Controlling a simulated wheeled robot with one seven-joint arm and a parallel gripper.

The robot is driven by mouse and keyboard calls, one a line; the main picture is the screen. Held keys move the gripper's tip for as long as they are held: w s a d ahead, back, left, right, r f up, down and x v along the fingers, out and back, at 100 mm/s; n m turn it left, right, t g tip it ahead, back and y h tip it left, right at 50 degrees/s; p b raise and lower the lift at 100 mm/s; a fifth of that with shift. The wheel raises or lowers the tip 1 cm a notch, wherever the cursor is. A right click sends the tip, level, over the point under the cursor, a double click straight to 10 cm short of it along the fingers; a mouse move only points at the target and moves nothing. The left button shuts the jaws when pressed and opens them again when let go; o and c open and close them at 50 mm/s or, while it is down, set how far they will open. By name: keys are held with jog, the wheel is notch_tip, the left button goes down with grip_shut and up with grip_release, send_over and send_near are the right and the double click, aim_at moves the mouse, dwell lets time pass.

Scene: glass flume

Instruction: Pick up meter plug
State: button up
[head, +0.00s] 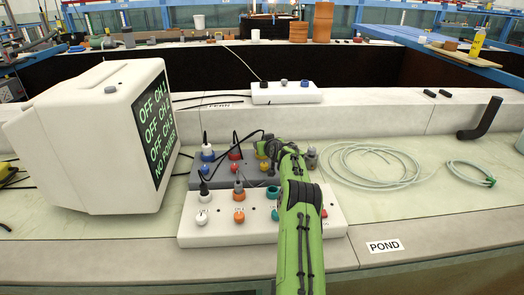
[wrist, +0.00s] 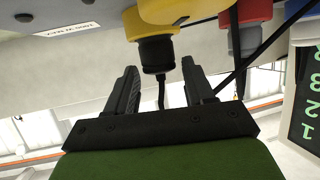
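In the wrist view, a black plug (wrist: 157,54) with a thin black cable sits in a yellow round socket (wrist: 172,10). I cannot tell for sure that it is the meter plug. My gripper (wrist: 160,72) is open, its two black fingers on either side of the plug with gaps showing. In the head view, my green arm (head: 300,215) reaches over a grey box (head: 228,178) with blue, red and yellow (head: 261,148) sockets. The arm's end hides part of the yellow one. The meter (head: 100,140) stands at left, its screen reading OFF for its channels and NO POWER.
A white panel (head: 190,240) with several coloured sockets and plugs lies in front of the grey box. A red socket with a grey plug (wrist: 247,38) is close beside the yellow one. Coiled hose (head: 375,165) lies at right. A white power strip (head: 285,95) is behind.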

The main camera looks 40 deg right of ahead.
jog(key=c, duration=0.8)
notch_tip(320, 180, up, 18)
jog(key=p, duration=0.8)
jog(key=shift+r, duration=0.1)
